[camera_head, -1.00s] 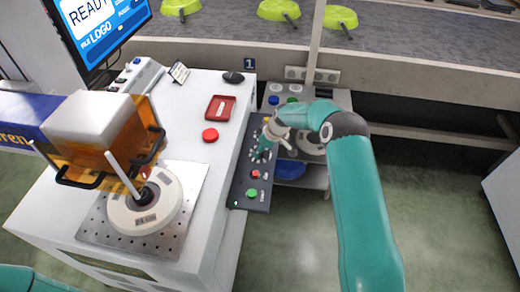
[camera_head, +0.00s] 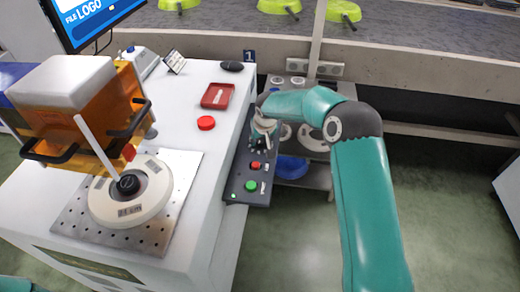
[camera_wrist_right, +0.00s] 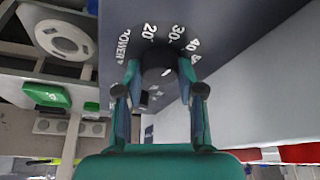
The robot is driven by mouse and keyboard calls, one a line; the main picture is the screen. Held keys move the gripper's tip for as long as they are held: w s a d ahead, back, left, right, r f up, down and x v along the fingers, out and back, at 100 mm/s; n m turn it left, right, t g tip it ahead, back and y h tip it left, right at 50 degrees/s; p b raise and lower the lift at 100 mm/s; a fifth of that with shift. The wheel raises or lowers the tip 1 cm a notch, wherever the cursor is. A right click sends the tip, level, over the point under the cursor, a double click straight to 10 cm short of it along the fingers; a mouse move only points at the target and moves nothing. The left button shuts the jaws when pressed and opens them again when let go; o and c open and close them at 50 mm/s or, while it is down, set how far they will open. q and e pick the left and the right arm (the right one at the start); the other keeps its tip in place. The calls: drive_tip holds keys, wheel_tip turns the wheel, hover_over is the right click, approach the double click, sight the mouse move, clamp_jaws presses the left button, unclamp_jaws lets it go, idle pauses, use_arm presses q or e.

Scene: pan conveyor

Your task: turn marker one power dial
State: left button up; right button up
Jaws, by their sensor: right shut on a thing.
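The marker one control panel (camera_head: 240,190) runs along the right edge of the white marker station. In the right wrist view, the black power dial (camera_wrist_right: 158,58) sits on the panel face, with POWER, 20, 30 and 40 printed around it. My right gripper (camera_wrist_right: 160,70) has one finger on each side of the dial and is shut on it. In the head view my right gripper (camera_head: 262,138) is over the upper part of the panel and hides the dial there. The dial's exact setting cannot be read. My left gripper is out of view.
A red button (camera_head: 255,166) and a green button (camera_head: 251,185) sit on the panel below the gripper. A red tray (camera_head: 217,96) and a red stop button (camera_head: 206,123) are on the station top. A shelf with a blue bowl (camera_head: 291,168) stands right of the panel.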

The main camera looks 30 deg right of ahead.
drive_tip(key=m+b, duration=0.2)
drive_tip(key=b, duration=0.1)
drive_tip(key=shift+w+a+f+m+h, duration=0.1)
drive_tip(key=shift+f+m+h, duration=0.1)
drive_tip(key=shift+m+h, duration=0.2)
use_arm(q)
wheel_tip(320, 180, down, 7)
drive_tip(key=b, duration=0.2)
use_arm(e)
drive_tip(key=shift+r+m+g+h, duration=0.2)
drive_tip(key=shift+m+g+h, duration=0.25)
drive_tip(key=shift+m, duration=0.95)
drive_tip(key=shift+a, duration=0.1)
drive_tip(key=o, duration=1.1)
drive_tip(key=shift+o, duration=0.2)
drive_tip(key=v, duration=1.2)
drive_tip(key=shift+w, duration=0.15)
